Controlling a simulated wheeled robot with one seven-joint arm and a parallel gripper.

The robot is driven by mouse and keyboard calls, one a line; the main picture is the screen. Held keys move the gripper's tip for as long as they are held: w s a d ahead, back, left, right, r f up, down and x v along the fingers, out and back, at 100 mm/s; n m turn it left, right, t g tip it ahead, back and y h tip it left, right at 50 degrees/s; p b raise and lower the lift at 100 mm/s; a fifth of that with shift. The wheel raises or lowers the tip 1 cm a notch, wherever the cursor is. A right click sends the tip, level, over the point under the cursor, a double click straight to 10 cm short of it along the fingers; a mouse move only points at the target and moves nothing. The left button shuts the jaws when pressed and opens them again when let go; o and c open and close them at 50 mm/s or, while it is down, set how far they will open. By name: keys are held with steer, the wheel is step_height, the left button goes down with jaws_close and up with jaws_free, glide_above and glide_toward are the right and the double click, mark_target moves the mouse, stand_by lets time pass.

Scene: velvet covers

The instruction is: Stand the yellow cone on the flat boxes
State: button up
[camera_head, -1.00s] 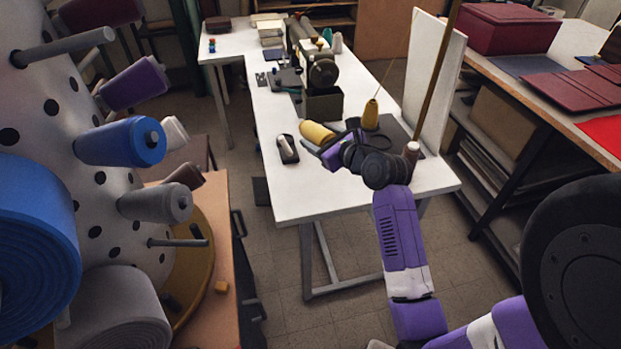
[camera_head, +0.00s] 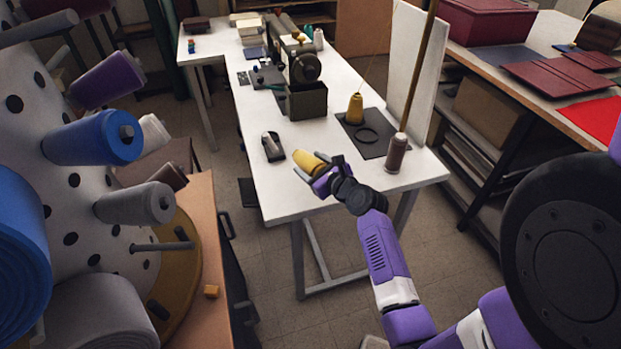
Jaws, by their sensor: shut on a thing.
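My gripper (camera_head: 316,171) is shut on a yellow cone (camera_head: 305,160), which lies tilted on its side in the jaws. It appears above the front part of the white table (camera_head: 292,193); its exact height is hard to tell. Flat, box-like things in a small pale stack (camera_head: 249,34) lie at the table's far end. Flat dark red pieces (camera_head: 556,76) lie on the right-hand table. I cannot tell for certain which are the flat boxes.
A sewing machine (camera_head: 305,68) with a dark bin (camera_head: 307,102) stands mid-table. A small black device (camera_head: 272,146) lies left. A spool rack (camera_head: 60,180) fills the left side.

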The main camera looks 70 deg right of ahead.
steer(key=shift+f+b, duration=0.7)
steer(key=shift+f, duration=1.5)
steer(key=shift+f, duration=0.1)
steer(key=o, duration=1.6)
steer(key=shift+c, duration=0.2)
